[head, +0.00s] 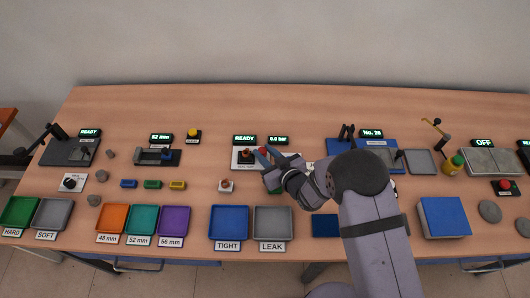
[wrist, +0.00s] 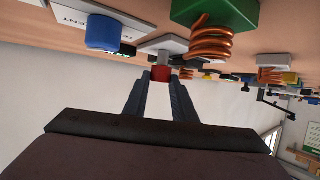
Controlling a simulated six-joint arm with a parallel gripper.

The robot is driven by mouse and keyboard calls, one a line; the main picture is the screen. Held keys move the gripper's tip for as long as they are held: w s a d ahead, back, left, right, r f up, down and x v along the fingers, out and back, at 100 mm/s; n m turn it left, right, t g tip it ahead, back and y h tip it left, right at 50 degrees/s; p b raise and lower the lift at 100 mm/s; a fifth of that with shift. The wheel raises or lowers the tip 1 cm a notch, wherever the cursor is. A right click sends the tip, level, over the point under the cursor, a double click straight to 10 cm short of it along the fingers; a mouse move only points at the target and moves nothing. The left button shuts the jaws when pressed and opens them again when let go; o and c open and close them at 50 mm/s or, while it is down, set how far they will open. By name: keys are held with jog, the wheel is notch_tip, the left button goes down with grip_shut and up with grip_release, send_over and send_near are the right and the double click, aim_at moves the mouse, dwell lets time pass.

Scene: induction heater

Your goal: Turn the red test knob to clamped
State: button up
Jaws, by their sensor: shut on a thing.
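In the wrist view the red knob (wrist: 160,73) sits between the fingertips of my gripper (wrist: 161,76), which is shut on it. The knob has a grey stem leading to a pale plate (wrist: 165,44). In the head view my gripper (head: 263,152) reaches in from the right at the pressure station, with a bit of red showing between its fingertips. My gripper and arm hide part of this station. The knob's marks are hidden, so I cannot tell its setting. A READY display (head: 245,139) and a 0.0 bar display (head: 278,140) stand behind.
A green block (wrist: 215,12) with a copper coil (wrist: 212,45) is close to my gripper, as is a blue cylinder (wrist: 101,32). A blue TIGHT tray (head: 229,222) and a grey LEAK tray (head: 272,223) lie in front. The table's back strip is clear.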

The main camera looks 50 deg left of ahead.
jog(key=shift+w, duration=0.1)
jog(key=shift+w+n+g+b, duration=0.1)
jog(key=shift+n+g+b, duration=0.5)
jog(key=shift+g+b, duration=0.1)
jog(key=shift+n+g+y+b, duration=0.3)
jog(key=shift+n+g+b, duration=0.2)
jog(key=shift+n+g, duration=0.45)
jog(key=o, duration=1)
jog(key=shift+o, duration=0.2)
jog(key=shift+d, duration=0.1)
